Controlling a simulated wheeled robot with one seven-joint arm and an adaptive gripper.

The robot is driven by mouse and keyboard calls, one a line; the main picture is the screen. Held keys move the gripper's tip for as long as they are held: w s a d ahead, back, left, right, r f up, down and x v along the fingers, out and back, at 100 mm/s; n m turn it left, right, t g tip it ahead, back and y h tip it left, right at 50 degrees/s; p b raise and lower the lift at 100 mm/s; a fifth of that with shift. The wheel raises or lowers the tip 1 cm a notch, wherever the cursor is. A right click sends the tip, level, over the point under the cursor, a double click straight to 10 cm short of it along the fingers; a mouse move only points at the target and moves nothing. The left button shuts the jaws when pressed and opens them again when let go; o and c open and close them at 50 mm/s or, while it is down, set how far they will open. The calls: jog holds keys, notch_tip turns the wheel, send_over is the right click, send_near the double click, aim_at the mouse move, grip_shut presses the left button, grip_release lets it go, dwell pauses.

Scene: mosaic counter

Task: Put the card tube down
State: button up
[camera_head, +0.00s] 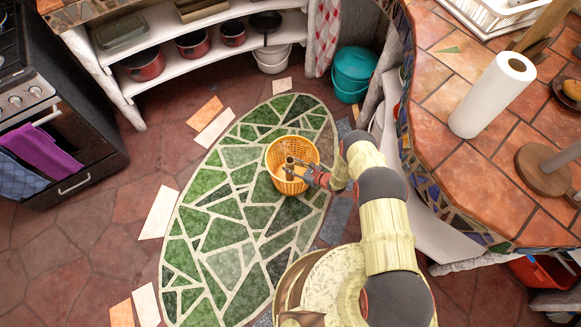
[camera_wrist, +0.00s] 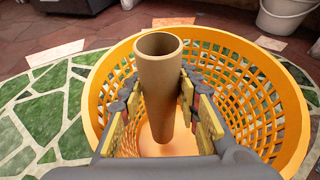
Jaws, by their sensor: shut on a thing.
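The brown card tube (camera_wrist: 158,85) stands nearly upright between the fingers of my gripper (camera_wrist: 158,110) in the wrist view. My gripper is shut on it. The tube is inside the mouth of an orange lattice basket (camera_wrist: 245,60), with its open top above the rim. I cannot tell whether its lower end touches the basket floor. In the head view the tube (camera_head: 290,161) shows small inside the basket (camera_head: 305,145), and my gripper (camera_head: 294,168) reaches in over the basket's right side.
The basket stands on a green mosaic oval (camera_head: 210,208) in the floor. A tiled counter (camera_head: 440,60) with a paper roll (camera_head: 493,95) is on the right. A teal bucket (camera_head: 352,72) is behind. A stove (camera_head: 60,100) is at the left. Floor left of the basket is clear.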

jog(key=shift+r, duration=0.1)
jog(key=shift+f, duration=0.6)
jog(key=o, duration=0.8)
jog(key=shift+o, duration=0.2)
jog(key=shift+r, duration=0.1)
